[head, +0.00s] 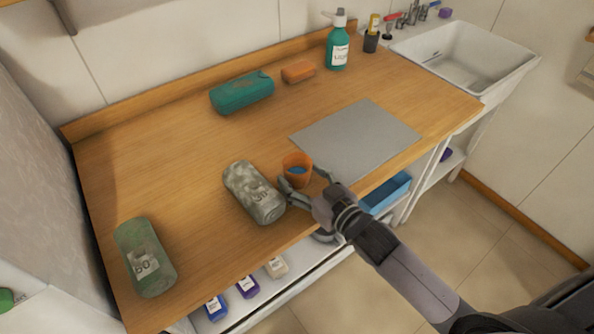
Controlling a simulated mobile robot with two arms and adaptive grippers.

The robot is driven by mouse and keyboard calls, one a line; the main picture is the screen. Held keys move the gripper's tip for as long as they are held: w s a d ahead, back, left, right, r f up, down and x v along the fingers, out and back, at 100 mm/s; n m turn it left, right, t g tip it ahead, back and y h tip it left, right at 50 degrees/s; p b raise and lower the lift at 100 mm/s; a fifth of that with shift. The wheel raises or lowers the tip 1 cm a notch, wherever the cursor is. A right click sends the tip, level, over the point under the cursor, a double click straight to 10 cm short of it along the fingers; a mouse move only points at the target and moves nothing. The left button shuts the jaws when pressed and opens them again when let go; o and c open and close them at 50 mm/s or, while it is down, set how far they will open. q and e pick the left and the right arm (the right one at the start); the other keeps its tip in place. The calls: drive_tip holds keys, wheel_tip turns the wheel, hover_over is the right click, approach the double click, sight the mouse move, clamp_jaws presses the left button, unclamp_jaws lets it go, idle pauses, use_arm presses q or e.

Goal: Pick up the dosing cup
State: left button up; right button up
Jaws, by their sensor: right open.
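The dosing cup appears to be the small orange cup (297,168) with something blue inside, standing upright on the wooden counter (190,155) near its front edge. My right gripper (304,184) is open just in front of the cup, its fingers reaching toward the cup's near side. I cannot tell whether a finger touches the cup. My left gripper is not in view.
A grey-white bottle (252,192) lies close left of the cup. A grey mat (357,140) lies to its right. A green bottle (145,257), teal case (242,93), orange block (298,71), teal pump bottle (338,45) and sink (465,55) are farther off.

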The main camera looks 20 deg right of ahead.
drive_tip(key=shift+w+a+f, duration=0.1)
drive_tip(key=shift+w, duration=0.15)
drive_tip(key=shift+s, duration=0.1)
drive_tip(key=shift+c, duration=0.3)
drive_tip(key=c, duration=0.9)
drive_tip(key=shift+r, duration=0.2)
